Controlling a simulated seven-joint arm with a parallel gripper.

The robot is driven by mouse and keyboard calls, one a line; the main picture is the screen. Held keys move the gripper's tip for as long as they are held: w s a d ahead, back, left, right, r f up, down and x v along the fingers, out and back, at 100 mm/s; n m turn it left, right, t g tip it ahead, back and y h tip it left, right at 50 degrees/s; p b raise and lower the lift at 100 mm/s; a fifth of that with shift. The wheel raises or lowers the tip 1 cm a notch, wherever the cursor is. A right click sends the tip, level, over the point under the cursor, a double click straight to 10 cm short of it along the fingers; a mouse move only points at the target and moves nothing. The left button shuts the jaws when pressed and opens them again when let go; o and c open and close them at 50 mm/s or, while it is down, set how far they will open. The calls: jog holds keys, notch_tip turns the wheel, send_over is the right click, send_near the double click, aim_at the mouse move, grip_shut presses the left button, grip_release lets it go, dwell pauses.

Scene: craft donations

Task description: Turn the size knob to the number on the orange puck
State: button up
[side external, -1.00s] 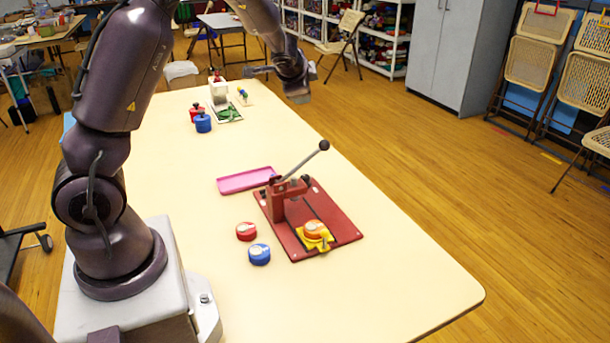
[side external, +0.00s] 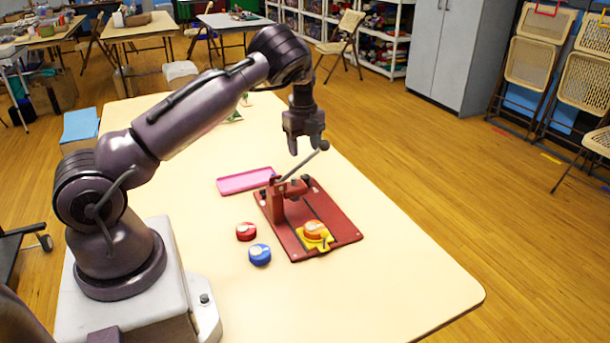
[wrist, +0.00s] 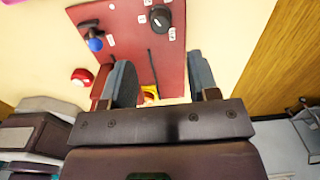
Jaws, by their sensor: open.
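The red press board (side external: 338,212) lies on the table with a raised lever (side external: 301,163) ending in a dark ball. The size knob (wrist: 161,17) is black and round, with small white labels around it; I cannot read their numbers. It shows small and dark in the side view (side external: 307,181). The orange puck (side external: 313,228) sits in a yellow holder (side external: 327,244) at the board's near end; its number is not legible. My gripper (side external: 305,150) points down, open and empty, above the board's far part, near the lever ball. In the wrist view its fingers (wrist: 162,80) are wide apart.
A red puck (side external: 246,231) and a blue puck (side external: 260,254) lie left of the board. A pink tray (side external: 246,181) lies beyond them. A black-and-blue part (wrist: 94,40) shows on the board. The table's right side is clear.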

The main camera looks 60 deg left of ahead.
aim_at(305, 176)
notch_tip(305, 176, down, 9)
jog(key=shift+w+f, duration=0.1)
jog(key=shift+w, duration=0.05)
jog(key=c, duration=0.9)
